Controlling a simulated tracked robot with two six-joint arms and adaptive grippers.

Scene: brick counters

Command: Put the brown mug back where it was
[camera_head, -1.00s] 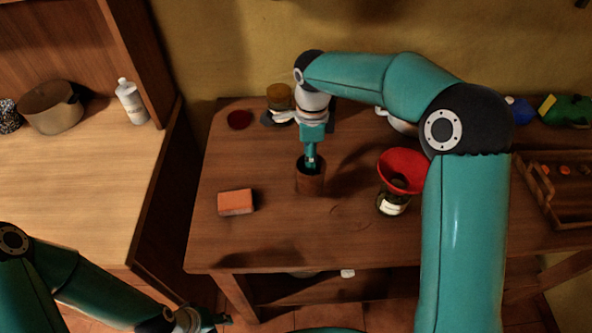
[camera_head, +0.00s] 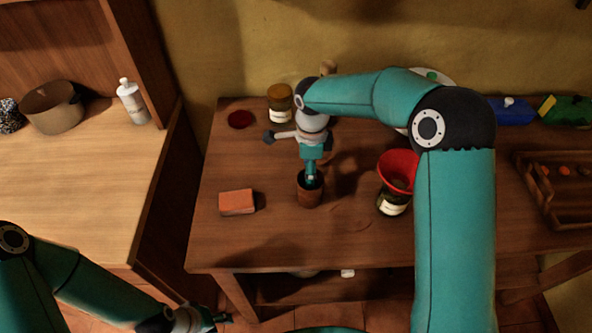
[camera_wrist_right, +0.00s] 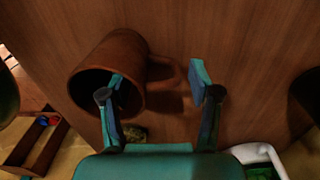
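The brown mug (camera_head: 309,193) stands on the brown table, its mouth up, near the table's middle. In the right wrist view the mug (camera_wrist_right: 126,52) shows its dark mouth and its handle. My right gripper (camera_head: 312,178) points down at the mug. In the right wrist view its fingers (camera_wrist_right: 158,92) are spread wide, one at the mug's mouth and one beyond the handle, with the handle between them. Contact with the mug is unclear. My left gripper (camera_head: 205,322) is low at the bottom edge, away from the mug, its fingers too small to read.
An orange block (camera_head: 237,202) lies left of the mug. A jar with a red funnel (camera_head: 397,170) stands to its right, close to my right arm. A jar (camera_head: 280,103) and a dark red disc (camera_head: 240,119) are behind. A wooden tray (camera_head: 550,200) is at right. The table's front is clear.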

